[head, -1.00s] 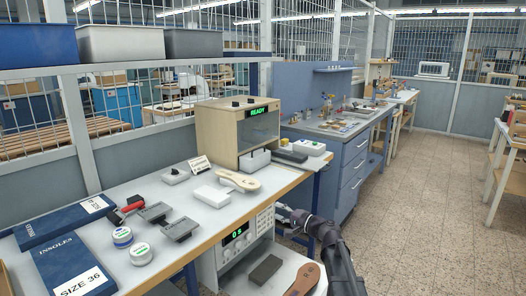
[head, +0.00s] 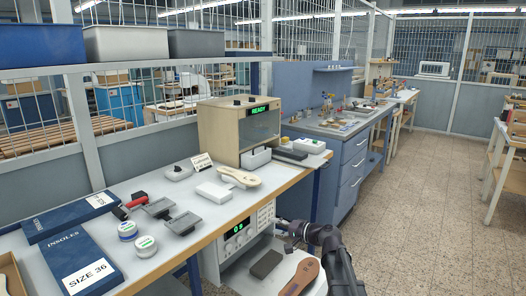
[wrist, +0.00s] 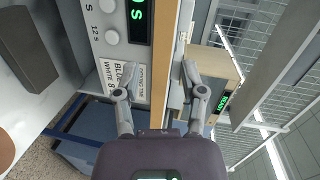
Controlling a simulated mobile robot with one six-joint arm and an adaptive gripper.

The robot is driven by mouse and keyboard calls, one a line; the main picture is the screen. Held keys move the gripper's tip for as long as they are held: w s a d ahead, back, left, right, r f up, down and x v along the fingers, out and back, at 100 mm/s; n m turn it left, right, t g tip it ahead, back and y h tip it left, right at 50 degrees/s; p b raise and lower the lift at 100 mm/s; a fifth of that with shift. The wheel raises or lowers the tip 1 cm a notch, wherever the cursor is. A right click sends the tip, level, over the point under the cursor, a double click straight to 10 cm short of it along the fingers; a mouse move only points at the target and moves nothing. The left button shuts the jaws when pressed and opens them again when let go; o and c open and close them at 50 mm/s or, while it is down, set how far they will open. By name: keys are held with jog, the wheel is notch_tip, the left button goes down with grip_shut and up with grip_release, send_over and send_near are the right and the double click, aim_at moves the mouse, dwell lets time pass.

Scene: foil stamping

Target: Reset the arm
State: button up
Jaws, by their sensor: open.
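My gripper (head: 291,233) is beside the right front edge of the workbench, in front of the metal instrument box below it. In the wrist view my gripper (wrist: 160,80) has its two fingers spread apart with nothing held between them. The bench's wooden edge runs behind the gap between the fingers. My dark arm reaches in from the bottom right of the head view.
A foil stamping machine (head: 239,132) reading READY stands on the workbench (head: 150,190). An insole (head: 240,178), a white block (head: 214,191) and INSOLES boxes (head: 84,265) lie there. A metal instrument box (head: 240,236) stands below. The tiled floor (head: 430,210) at right is clear.

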jog(key=s+d+f+n+g+h, duration=0.1)
jog(key=s+d+f+g+h, duration=0.1)
jog(key=s+f, duration=0.3)
jog(key=s+d+f+n+g+h, duration=0.2)
jog(key=s+d+f+g+h, duration=0.1)
jog(key=s, duration=0.5)
jog(key=s+d+f+n+g+h, duration=0.2)
jog(key=s+d+f+h, duration=0.1)
jog(key=s+f+h, duration=0.2)
jog(key=shift+s+d+f+g+h, duration=0.1)
jog(key=shift+s+f+g+h, duration=0.1)
jog(key=shift+s+f, duration=0.35)
jog(key=shift+s+f+g+h, duration=0.2)
jog(key=shift+s+f, duration=0.1)
jog(key=shift+s, duration=0.35)
jog(key=s+d+g+h, duration=0.1)
jog(key=s+d+h, duration=0.2)
jog(key=s+d, duration=0.1)
notch_tip(320, 180, up, 20)
jog(key=p, duration=2.1)
jog(key=shift+a+r, duration=0.15)
jog(key=shift+w, duration=0.1)
